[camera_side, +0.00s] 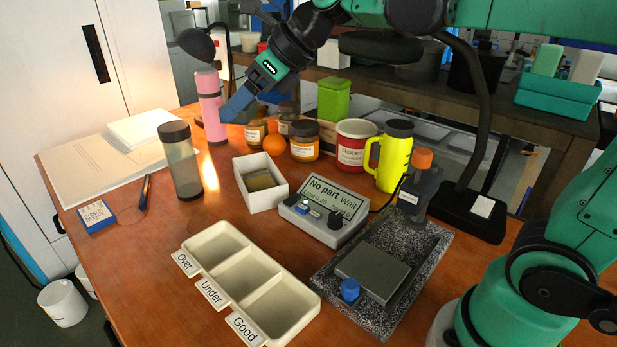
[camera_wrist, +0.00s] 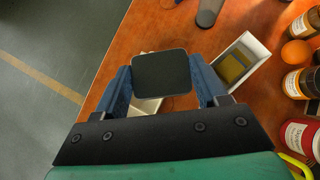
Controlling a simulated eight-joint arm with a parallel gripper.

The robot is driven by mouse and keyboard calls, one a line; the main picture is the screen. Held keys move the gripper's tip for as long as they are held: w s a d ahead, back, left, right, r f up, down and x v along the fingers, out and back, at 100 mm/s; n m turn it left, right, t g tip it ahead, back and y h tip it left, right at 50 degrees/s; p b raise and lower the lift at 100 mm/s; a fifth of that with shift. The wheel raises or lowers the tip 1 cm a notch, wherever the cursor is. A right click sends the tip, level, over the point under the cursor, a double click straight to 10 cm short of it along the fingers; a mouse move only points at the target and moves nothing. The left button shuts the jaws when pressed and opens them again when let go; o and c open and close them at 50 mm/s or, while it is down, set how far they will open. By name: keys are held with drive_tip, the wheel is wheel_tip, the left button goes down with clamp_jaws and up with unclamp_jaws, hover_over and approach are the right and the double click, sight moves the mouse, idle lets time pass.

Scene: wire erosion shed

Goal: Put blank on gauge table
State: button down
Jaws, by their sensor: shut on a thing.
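The blank (camera_wrist: 162,73), a dark square plate with rounded corners, is held between the two blue fingers of my gripper (camera_wrist: 163,85) in the wrist view. In the side view my gripper (camera_side: 237,103) is high over the back of the bench, near the pink bottle; its near finger seems to hide the blank there. The gauge table (camera_side: 372,270), a flat grey plate on a speckled granite base (camera_side: 413,262), is bare, at front right, well away from my gripper. The gauge display (camera_side: 330,198) reads "No part" and "Wait".
A white box (camera_side: 250,195) with flat pieces inside stands mid-bench. A tray (camera_side: 214,239) marked Over, Under and Good has empty compartments.

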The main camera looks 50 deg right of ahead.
drive_tip(key=d+r+m+h, duration=0.2)
drive_tip(key=d, duration=0.2)
drive_tip(key=s+a+f+n+g+y, duration=0.2)
drive_tip(key=s+a+n+g, duration=0.1)
drive_tip(key=a+n, duration=0.2)
drive_tip(key=s+a+f+n+g+y, duration=0.2)
drive_tip(key=a+n, duration=0.3)
drive_tip(key=a, duration=0.5)
drive_tip(key=s+a+f+n+g+y, duration=0.2)
drive_tip(key=s+a+f+n+g, duration=0.1)
drive_tip(key=a, duration=0.4)
drive_tip(key=shift+s+a+f+n+g, duration=0.2)
drive_tip(key=shift+s+a+n+g, duration=0.1)
drive_tip(key=shift+s+n, duration=0.55)
drive_tip(key=shift+w, duration=0.1)
wheel_tip(320, 180, down, 20)
drive_tip(key=shift+r, duration=0.2)
drive_tip(key=shift+f, duration=0.1)
drive_tip(key=shift+c, duration=0.2)
unclamp_jaws()
drive_tip(key=shift+d+f, duration=0.1)
